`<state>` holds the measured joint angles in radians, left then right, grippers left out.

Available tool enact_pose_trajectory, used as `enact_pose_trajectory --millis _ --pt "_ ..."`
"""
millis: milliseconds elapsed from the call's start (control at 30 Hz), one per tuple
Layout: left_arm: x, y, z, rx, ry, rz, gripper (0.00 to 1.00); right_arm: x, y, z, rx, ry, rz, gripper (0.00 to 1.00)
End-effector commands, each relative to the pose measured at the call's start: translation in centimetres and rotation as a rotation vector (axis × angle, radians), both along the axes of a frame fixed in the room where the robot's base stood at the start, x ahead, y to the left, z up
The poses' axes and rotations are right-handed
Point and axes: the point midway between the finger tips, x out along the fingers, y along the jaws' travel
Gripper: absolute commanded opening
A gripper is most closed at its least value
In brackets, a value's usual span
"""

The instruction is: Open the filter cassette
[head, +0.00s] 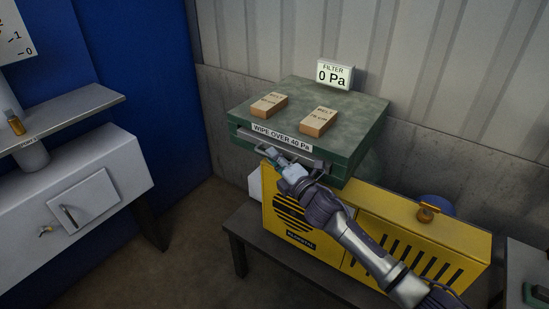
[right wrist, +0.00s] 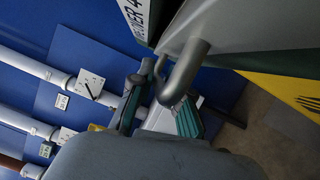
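The filter cassette (head: 318,163) is a grey-fronted drawer in the green housing, below a label reading "WIPE OVER 40 Pa". It appears pushed in; my arm partly covers its front. Its curved grey handle (right wrist: 185,72) shows large in the right wrist view. My right gripper (head: 273,157) is at the handle's left part in the head view. In the right wrist view, the teal-padded fingers (right wrist: 160,112) stand apart, with the handle's bend at the gap between them. Contact with the handle cannot be told. My left gripper is not in view.
Two cardboard belt boxes (head: 269,105) (head: 319,121) lie on the green housing (head: 352,115). A yellow machine (head: 390,238) stands below on a dark bench (head: 262,250). A white cabinet with a shelf (head: 70,118) is at left.

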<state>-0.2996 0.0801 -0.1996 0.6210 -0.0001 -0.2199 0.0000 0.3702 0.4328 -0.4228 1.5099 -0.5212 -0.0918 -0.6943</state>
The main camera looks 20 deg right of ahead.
Motion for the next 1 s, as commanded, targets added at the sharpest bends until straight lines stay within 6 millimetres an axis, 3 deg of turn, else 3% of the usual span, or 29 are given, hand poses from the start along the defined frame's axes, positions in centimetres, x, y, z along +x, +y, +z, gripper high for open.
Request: enact_pose_trajectory --millis 67,567,767,1000 --pt "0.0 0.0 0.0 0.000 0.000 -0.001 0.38 0.0 0.0 0.0 0.000 0.000 0.000 0.00" --pt "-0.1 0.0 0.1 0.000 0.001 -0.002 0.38 -0.5 0.6 0.0 0.001 0.001 0.001 0.00" --pt "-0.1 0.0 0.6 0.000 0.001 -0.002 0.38 -2.7 3.4 0.0 0.006 0.004 0.005 0.00" --pt "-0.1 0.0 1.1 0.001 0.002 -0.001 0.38 -7.0 9.0 -0.1 0.007 0.004 0.005 0.00"
